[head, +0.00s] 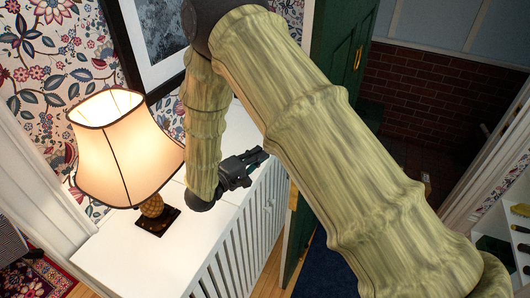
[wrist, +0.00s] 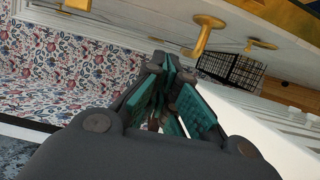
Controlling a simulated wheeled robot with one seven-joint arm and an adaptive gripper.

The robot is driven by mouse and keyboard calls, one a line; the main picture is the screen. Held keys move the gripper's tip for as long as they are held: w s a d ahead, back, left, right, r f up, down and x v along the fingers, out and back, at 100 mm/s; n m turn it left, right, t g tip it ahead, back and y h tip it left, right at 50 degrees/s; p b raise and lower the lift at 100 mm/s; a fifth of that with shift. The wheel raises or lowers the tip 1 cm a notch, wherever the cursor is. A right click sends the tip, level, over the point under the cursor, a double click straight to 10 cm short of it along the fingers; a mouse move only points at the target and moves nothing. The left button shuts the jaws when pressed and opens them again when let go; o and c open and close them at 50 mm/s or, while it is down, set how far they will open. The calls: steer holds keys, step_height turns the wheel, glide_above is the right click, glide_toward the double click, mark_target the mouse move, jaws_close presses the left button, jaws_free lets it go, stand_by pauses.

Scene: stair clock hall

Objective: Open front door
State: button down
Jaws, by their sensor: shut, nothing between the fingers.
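A dark green door (head: 340,45) with a brass pull handle (head: 358,57) stands at the top middle of the head view.
A lit lamp (head: 125,150) stands on the white cabinet (head: 120,250), close to my forearm. A framed picture (head: 155,40) hangs behind. A dark blue mat (head: 330,275) lies on the floor. White shelves (head: 495,225) stand at the right. The brick wall (head: 440,85) shows beyond the opening.

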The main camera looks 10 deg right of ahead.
steer(key=w+d+b, duration=0.2)
steer(key=d, duration=0.7)
steer(key=shift+w+d, duration=0.2)
steer(key=shift+d, duration=0.1)
